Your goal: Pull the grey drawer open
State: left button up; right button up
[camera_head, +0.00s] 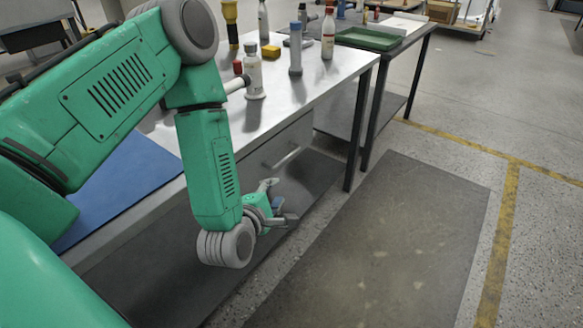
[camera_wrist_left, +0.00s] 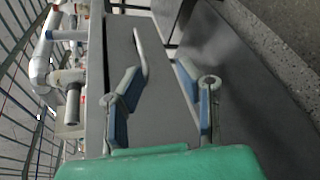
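The grey drawer (camera_head: 260,163) is under the light-topped table, and its front looks shut. Its pale bar handle (camera_head: 287,156) sticks out from the front. My left gripper (camera_head: 281,201) is in front of the drawer, lower and nearer than the handle. In the left wrist view, the gripper (camera_wrist_left: 158,72) has its two blue-padded fingers spread apart with nothing between them. The drawer front (camera_wrist_left: 160,108) lies behind the fingers there, and the handle (camera_wrist_left: 142,52) shows beyond the tip of the left-hand finger. I cannot tell whether they touch. My right gripper is in neither view.
Several bottles, among them a white one (camera_head: 253,72), stand on the tabletop (camera_head: 315,88) above the drawer. A blue mat (camera_head: 125,185) lies nearer. A green tray (camera_head: 368,39) is on the farther table. The dark floor mat (camera_head: 385,245) at right is clear.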

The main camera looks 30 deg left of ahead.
aim_at(287, 159)
pick_arm(q)
jog(key=w+a+n+b, duration=0.1)
jog(key=w, duration=0.3)
jog(key=w+a+f+n, duration=0.1)
jog(key=w+a, duration=0.1)
jog(key=w, duration=0.3)
jog(key=w+a+t+y+b, duration=0.1)
jog(key=w+a, duration=0.1)
jog(key=w, duration=0.3)
jog(key=shift+a+f+n+b, duration=0.2)
jog(key=shift+f+n+b, duration=0.1)
jog(key=shift+n+b, duration=0.1)
jog(key=shift+w+a+f, duration=0.1)
jog(key=shift+w+a, duration=0.05)
jog(key=shift+a, duration=0.35)
jog(key=shift+d, duration=0.1)
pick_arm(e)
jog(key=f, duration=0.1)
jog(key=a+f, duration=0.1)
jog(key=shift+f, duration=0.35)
